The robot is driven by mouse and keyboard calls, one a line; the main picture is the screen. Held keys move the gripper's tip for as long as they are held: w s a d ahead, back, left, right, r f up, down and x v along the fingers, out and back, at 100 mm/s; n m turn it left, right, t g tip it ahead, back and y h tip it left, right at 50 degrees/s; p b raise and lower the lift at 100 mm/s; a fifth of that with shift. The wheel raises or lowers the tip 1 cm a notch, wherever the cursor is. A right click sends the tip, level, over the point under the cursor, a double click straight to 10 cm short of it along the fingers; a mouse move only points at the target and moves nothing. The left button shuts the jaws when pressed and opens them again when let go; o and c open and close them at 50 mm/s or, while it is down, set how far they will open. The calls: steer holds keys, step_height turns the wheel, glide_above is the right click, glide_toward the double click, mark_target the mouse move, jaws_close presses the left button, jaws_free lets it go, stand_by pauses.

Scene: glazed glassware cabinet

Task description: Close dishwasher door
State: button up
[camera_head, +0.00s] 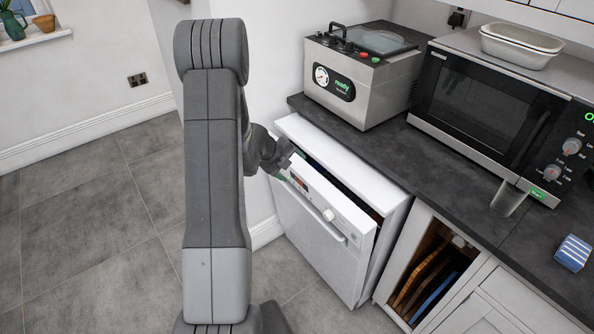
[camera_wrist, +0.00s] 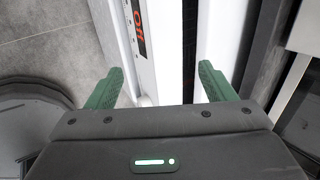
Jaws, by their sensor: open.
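The white dishwasher (camera_head: 350,160) stands under the dark worktop. Its door (camera_head: 310,235) is ajar, its top edge tilted out from the body with a narrow dark gap behind it. The control panel with a round knob (camera_head: 328,214) runs along the door top. My gripper (camera_head: 284,164) is at the door's upper left corner. In the wrist view my gripper (camera_wrist: 163,78) has its two green fingers apart. The door's panel (camera_wrist: 147,50) with a red "Off" display lies between them, nearer the left finger. I cannot tell whether either finger touches the door.
A grey machine (camera_head: 355,80) and a microwave (camera_head: 490,105) stand on the worktop (camera_head: 400,150). A glass (camera_head: 508,198) and a blue striped sponge (camera_head: 573,252) are near its front edge. An open cubby with boards (camera_head: 428,280) is right of the dishwasher. The floor (camera_head: 90,220) at left is clear.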

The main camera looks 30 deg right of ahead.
steer(key=shift+a+r, duration=0.25)
steer(key=shift+r, duration=0.05)
